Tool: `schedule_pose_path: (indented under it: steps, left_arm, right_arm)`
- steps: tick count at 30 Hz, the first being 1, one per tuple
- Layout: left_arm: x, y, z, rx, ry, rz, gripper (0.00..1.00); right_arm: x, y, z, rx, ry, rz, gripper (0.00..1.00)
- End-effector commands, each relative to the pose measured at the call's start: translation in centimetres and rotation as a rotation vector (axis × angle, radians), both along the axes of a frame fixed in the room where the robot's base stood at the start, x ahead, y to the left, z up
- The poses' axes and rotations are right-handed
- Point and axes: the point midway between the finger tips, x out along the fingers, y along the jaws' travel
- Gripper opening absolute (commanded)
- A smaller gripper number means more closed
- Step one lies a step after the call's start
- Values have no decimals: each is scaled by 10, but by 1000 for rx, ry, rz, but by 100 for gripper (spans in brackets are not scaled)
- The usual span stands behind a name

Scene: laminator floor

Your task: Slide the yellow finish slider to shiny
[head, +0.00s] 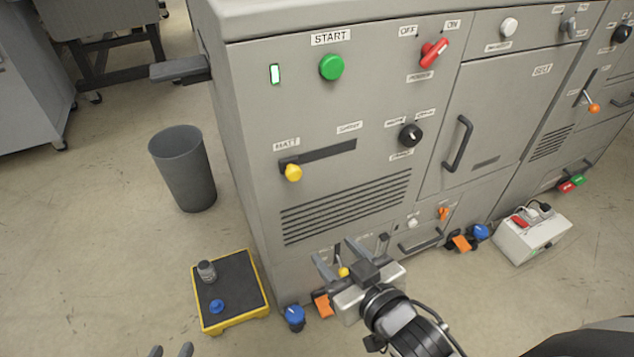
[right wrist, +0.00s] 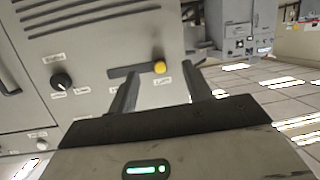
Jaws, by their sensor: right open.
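The yellow finish slider knob (head: 293,172) sits at the left end of its dark slot (head: 330,154) on the grey cabinet front, by the label that reads MATT. A second label, apparently SHINY (head: 349,127), is above the slot's right end. My right gripper (head: 339,257) is open and empty, below and right of the knob and apart from it. In the right wrist view the knob (right wrist: 159,67) shows beyond and between my open fingers (right wrist: 160,85). My left gripper (head: 171,350) only shows its two separated fingertips at the bottom edge, with nothing between them.
A green START button (head: 331,67), red power switch (head: 434,53) and black selector knob (head: 410,135) are on the same panel. A vent grille (head: 345,207) lies below the slot. A grey bin (head: 184,168) and a yellow-edged platform (head: 231,291) stand on the floor at left.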

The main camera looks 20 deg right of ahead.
Motion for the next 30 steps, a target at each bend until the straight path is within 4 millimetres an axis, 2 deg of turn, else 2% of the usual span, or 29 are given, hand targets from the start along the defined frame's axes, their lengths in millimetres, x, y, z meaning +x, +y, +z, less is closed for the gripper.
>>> schedule_pose_path:
  steps: [1, 7, 11, 24, 30]
  left_arm:
    - [0, -1, -21, -6, -13, -2, 36]
    - [1, -2, -22, -19, -42, -4, 36]
    - [1, -3, -18, -20, -44, -3, 36]
    - [1, -2, -18, -19, -42, -3, 36]
    - [1, -2, -20, -19, -42, -2, 36]
  right_arm:
    - [10, -3, -9, -19, -87, -15, 50]
    - [25, -7, 15, -72, -277, -18, 50]
    - [39, -6, 22, -78, -292, -16, 50]
    - [131, 3, 22, -80, -289, -17, 50]
    - [164, 6, 20, -79, -287, -19, 50]
